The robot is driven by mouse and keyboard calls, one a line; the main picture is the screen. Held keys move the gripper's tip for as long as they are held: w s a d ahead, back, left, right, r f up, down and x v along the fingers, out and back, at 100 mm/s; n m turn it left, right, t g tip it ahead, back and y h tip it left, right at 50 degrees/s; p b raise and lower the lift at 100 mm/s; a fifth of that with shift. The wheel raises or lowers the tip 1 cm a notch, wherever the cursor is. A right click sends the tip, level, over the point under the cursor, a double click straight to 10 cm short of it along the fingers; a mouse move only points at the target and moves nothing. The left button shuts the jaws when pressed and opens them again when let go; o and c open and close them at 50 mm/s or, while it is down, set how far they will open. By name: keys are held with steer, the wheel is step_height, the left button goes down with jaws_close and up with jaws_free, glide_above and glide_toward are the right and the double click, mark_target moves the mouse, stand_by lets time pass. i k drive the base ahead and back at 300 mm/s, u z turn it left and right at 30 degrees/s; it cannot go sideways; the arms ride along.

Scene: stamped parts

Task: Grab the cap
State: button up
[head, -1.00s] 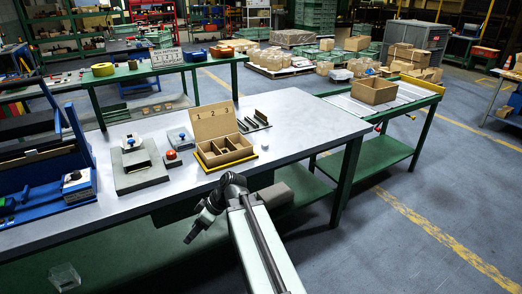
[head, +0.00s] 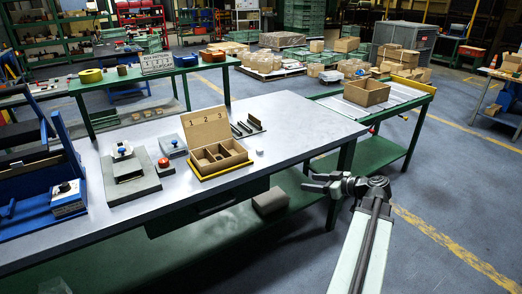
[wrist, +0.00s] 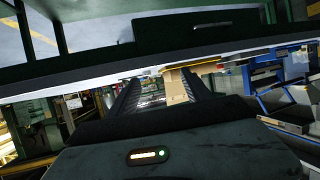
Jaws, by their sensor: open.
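A small white round piece (head: 259,153), which looks like the cap, lies on the grey table (head: 300,118) just right of the cardboard box. It is small, so its detail is hard to tell. My gripper (head: 306,183) is off the table's front edge, to the right of and nearer than the cap, with its jaws pointing left. It is open and empty, apart from the cap. In the wrist view the dark gripper body (wrist: 175,155) fills the bottom, and I cannot make out the cap.
A cardboard box (head: 225,169) numbered 1, 2, 3 stands with compartments and lid up. Dark slotted strips (head: 247,127) lie behind it. A grey press-like block (head: 130,178) and a red button (head: 163,162) are left. The table's front edge lies between gripper and cap.

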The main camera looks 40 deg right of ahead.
mark_target(259, 151)
steer(key=i, duration=0.9)
steer(key=u, duration=0.05)
